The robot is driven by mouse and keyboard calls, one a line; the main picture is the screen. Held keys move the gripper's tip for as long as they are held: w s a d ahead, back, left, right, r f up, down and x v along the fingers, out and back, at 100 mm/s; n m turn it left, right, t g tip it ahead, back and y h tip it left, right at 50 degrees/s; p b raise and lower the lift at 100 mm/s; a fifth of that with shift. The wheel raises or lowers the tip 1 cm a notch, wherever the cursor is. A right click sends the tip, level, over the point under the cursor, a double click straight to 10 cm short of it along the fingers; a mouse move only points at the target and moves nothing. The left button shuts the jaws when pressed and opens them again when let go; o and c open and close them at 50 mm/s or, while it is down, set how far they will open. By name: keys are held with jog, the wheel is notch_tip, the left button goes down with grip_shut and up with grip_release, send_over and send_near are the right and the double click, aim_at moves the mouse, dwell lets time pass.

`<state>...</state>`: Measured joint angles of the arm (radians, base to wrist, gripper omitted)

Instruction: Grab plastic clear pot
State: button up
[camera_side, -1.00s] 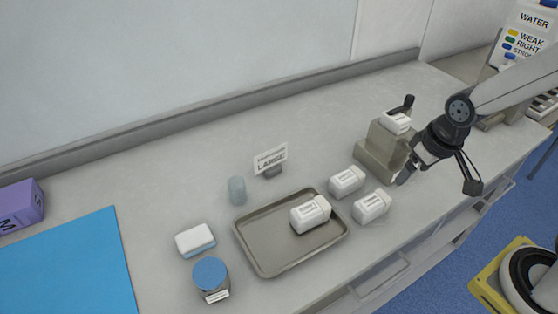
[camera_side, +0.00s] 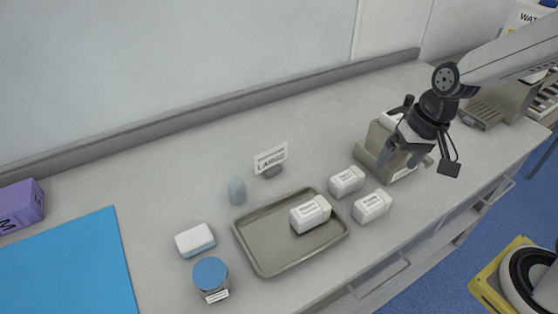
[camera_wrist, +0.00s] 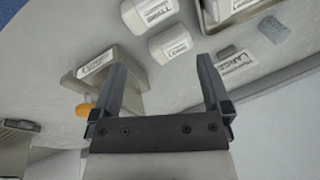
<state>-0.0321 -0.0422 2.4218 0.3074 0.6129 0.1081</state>
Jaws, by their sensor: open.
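A small translucent grey-blue pot (camera_side: 237,191) stands upright on the table, just behind the left rear of the metal tray. It looks like the clear plastic pot, and it also shows at the upper right of the wrist view (camera_wrist: 273,29). My gripper (camera_side: 400,158) is open and empty, far to the right of the pot, in front of the grey block-shaped holder. In the wrist view both fingers of my gripper (camera_wrist: 162,66) are spread with nothing between them. A larger jar with a blue lid (camera_side: 210,272) stands left of the tray.
The grey holder (camera_side: 374,143) is beside my gripper. A white-blue block (camera_side: 195,240) lies left.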

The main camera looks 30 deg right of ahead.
jog(key=w+a+m+t+y, duration=0.4)
jog(key=w+a+m+y, duration=0.6)
jog(key=w+a+m, duration=0.8)
jog(key=m, duration=0.1)
send_near(237, 191)
jog(key=w, duration=0.2)
jog(key=w+a, duration=0.1)
jog(key=shift+f, duration=1)
jog(key=shift+x, duration=3.9)
jog(key=shift+s, duration=0.15)
grip_shut()
jog(key=shift+r, duration=0.15)
